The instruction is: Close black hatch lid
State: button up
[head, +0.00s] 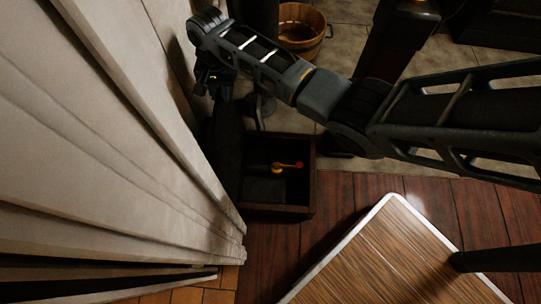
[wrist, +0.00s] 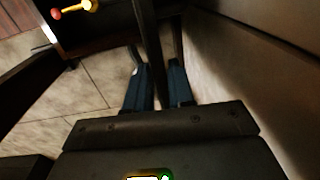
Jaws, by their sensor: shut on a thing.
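The black hatch lid (head: 228,140) stands steeply raised at the left side of an open dark box (head: 308,180). In the wrist view the lid (wrist: 148,35) shows as a dark narrow panel running up between the fingers. My gripper (head: 213,88) is at the lid's upper end, close to the pale wall. In the wrist view my gripper (wrist: 157,72) has its two dark blue fingers on either side of the lid, shut on it. The exact contact is dim. Inside the box lies a small yellow and red item (head: 284,167).
A pale panelled wall (head: 110,130) rises close at the left. A wooden bucket (head: 300,28) stands on the tiles at the back. A white-edged wooden tabletop (head: 390,255) is at the front right. Reddish planks (head: 265,260) lie clear before the box.

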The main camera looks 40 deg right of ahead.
grip_shut()
jog(key=shift+s+d+r+p, duration=0.1)
jog(key=shift+s+d+p, duration=0.1)
jog(key=shift+p, duration=0.2)
jog(key=s+d+t+y+p, duration=0.2)
jog(key=s+d+p, duration=0.2)
jog(key=shift+s+d+p, duration=0.35)
jog(key=shift+s, duration=0.05)
